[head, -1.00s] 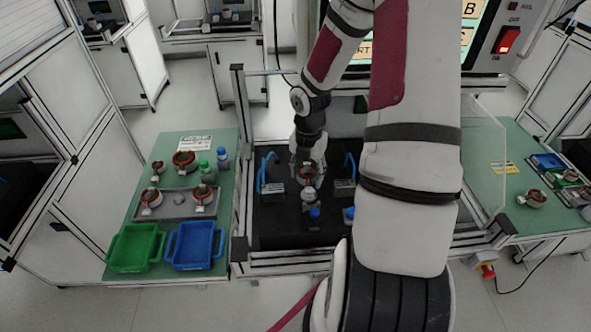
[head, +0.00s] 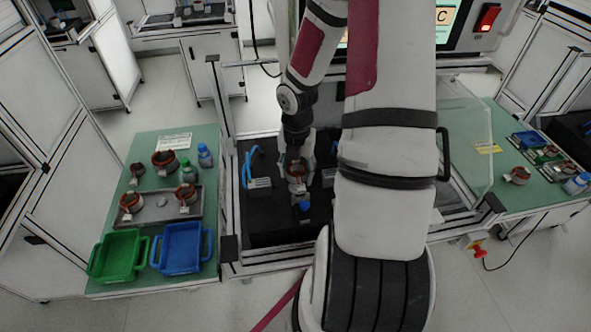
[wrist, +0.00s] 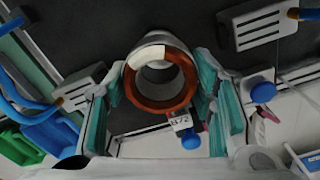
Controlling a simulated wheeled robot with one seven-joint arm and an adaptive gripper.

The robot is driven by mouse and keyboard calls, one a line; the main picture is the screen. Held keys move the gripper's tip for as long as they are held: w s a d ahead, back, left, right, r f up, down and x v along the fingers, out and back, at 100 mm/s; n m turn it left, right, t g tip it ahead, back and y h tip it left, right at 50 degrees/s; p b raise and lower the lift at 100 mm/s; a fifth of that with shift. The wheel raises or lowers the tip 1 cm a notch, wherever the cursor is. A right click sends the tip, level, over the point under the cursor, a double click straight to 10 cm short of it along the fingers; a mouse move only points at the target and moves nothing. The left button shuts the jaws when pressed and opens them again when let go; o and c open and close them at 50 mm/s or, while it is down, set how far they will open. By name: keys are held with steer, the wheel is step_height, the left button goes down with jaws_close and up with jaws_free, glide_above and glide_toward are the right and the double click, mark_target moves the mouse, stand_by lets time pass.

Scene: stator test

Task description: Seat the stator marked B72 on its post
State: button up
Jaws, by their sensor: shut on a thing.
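The stator (wrist: 180,95), a ring with copper windings and a white patch on its rim, sits between my gripper's teal fingers in the wrist view. Its small tag (wrist: 181,122) appears to read B72. My gripper (wrist: 160,88) is shut on the stator, one finger at each side. In the head view my gripper (head: 297,165) points down over the black work surface (head: 262,226), with the stator's copper ring (head: 296,172) in it. The post is not clearly visible, and I cannot tell whether the stator is around it.
Grey blocks with blue handles flank the stator; the left one (head: 259,183) shows clearly. A blue-capped part (head: 304,206) stands in front. The left green table holds more stators (head: 164,163), bottles (head: 206,156), a green bin (head: 119,257) and a blue bin (head: 182,248). A clear panel (head: 466,150) stands right.

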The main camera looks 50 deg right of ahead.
steer(key=shift+f, duration=0.3)
steer(key=shift+f, duration=0.35)
steer(key=shift+f+b, duration=0.4)
steer(key=shift+f, duration=0.75)
stand_by(0.5)
steer(key=o, duration=1.6)
steer(key=shift+c, duration=0.2)
step_height(320, 180, up, 12)
